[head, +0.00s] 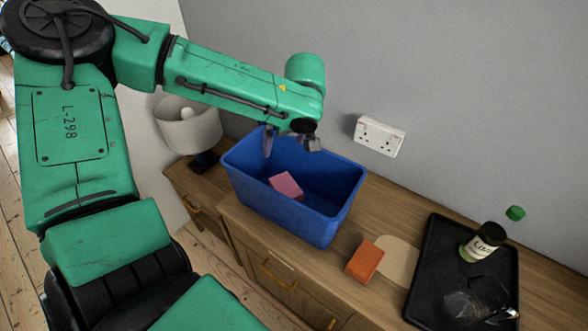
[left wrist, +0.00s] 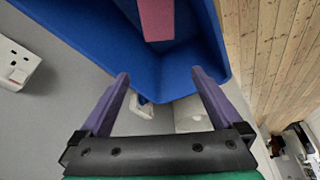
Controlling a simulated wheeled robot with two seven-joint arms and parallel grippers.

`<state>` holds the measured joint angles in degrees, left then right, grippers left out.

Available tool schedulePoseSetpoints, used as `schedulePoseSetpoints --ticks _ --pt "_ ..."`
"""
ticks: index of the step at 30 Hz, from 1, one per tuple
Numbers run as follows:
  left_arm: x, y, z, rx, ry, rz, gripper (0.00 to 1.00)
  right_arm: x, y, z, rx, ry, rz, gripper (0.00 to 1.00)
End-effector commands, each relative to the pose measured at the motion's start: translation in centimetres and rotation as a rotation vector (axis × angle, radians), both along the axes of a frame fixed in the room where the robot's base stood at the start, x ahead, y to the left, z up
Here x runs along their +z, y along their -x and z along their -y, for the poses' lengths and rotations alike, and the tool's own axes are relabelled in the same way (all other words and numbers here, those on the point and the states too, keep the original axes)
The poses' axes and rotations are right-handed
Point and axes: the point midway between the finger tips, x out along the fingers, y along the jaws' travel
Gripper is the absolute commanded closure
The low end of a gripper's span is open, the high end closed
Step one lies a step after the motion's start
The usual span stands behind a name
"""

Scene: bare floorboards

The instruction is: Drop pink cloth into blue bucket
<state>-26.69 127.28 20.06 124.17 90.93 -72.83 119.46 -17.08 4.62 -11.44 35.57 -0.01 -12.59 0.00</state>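The blue bucket (head: 290,222) is a rectangular tub on the wooden cabinet against the wall. The pink cloth (head: 287,185) lies inside it, looking like a flat folded block; it also shows in the left wrist view (left wrist: 156,18) at the top. My left gripper (head: 288,147) is over the far left rim of the bucket. In the left wrist view its two purple fingers (left wrist: 160,82) are spread apart with nothing between them, and the cloth is apart from them. My right gripper is not in view.
An orange sponge-like block (head: 365,261) lies right of the bucket by a beige board (head: 399,260). A white lamp (head: 188,125) stands left of the bucket. A wall socket (head: 379,136) is behind.

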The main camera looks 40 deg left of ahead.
Motion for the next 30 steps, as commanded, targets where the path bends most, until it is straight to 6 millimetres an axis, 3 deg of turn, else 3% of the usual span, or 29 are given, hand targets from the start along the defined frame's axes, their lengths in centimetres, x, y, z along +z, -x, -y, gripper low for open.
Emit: schedulePoseSetpoints --ticks 5,8,15,21,30 --pt "0.5 0.0 0.2 0.001 0.000 0.002 0.00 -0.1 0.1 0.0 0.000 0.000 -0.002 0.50" --pt "2.0 0.2 0.8 -0.002 -0.002 0.006 0.00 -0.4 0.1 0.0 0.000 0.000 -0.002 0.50" --pt "8.4 1.3 3.3 -0.001 -0.001 0.007 0.00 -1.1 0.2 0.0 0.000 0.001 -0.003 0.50" --pt "12.6 2.0 4.8 0.001 -0.002 0.004 0.00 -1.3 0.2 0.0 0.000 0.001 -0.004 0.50" --pt "13.5 2.2 5.2 -0.001 -0.001 -0.001 0.00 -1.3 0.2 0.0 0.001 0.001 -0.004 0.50"
